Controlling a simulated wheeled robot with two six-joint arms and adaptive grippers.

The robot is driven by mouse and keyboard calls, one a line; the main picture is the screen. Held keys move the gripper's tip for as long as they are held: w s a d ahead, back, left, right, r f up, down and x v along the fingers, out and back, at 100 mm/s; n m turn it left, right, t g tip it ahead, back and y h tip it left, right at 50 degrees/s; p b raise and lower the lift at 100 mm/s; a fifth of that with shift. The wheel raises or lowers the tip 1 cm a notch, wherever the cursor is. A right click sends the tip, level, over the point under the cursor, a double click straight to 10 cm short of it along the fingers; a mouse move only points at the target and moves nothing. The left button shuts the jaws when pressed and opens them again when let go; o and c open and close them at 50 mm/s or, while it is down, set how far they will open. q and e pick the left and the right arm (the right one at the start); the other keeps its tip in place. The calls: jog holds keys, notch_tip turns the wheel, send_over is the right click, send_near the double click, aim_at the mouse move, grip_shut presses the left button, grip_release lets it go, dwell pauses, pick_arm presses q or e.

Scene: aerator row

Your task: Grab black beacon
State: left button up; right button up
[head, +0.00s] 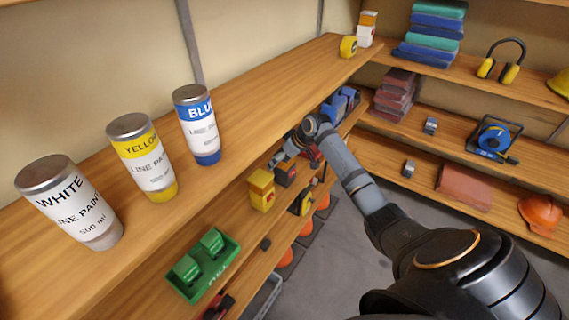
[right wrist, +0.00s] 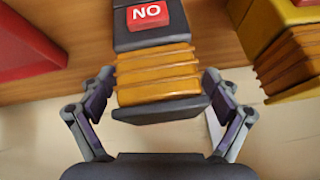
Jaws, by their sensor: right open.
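The black beacon (right wrist: 155,37) is in the right wrist view, with a red NO label, orange ribs and a dark end cap. In the head view the black beacon (head: 286,174) stands on the middle shelf, partly hidden by my gripper. My right gripper (right wrist: 158,85) is open, with one finger on each side of the ribbed part and the dark cap. Small gaps show between the fingers and the beacon. In the head view my right gripper (head: 284,158) is at the beacon. My left gripper is out of view.
A yellow beacon (head: 261,189) stands close beside the black one; it also shows in the right wrist view (right wrist: 285,35). A red object (right wrist: 25,45) is on the other side. A green tray (head: 203,264) is nearer on the shelf. The upper shelf (head: 245,120) overhangs, bearing paint cans.

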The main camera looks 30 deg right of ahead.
jog(key=c, duration=1.8)
